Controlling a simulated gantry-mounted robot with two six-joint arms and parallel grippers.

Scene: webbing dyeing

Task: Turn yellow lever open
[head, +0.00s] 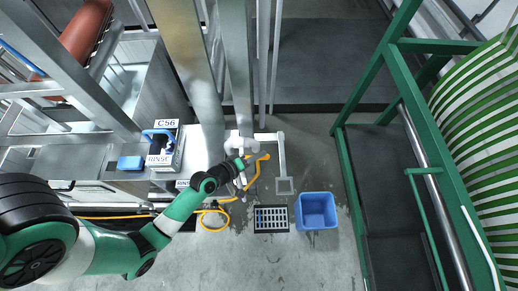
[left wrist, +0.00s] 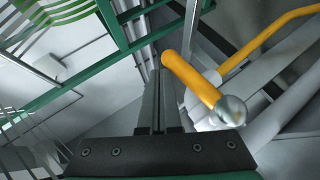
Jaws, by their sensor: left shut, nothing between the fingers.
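The yellow lever (head: 262,157) shows in the head view just right of my left gripper's tip, by the white pipework. In the left wrist view the yellow lever (left wrist: 192,80) is a thick yellow bar with a rounded metal end, slanting down to the right. My left gripper (head: 246,162) is shut and empty, its fingers close together. In the left wrist view the fingers of the left gripper (left wrist: 160,85) stand just left of the lever. I cannot tell whether they touch it. My right gripper is not in view.
A yellow hose (head: 222,203) lies curled on the floor below the pipes. A blue bin (head: 316,211) stands right of a floor drain grate (head: 259,218). Steel columns (head: 190,60) rise behind the gripper. A green frame (head: 351,190) stands to the right. The lower floor is clear.

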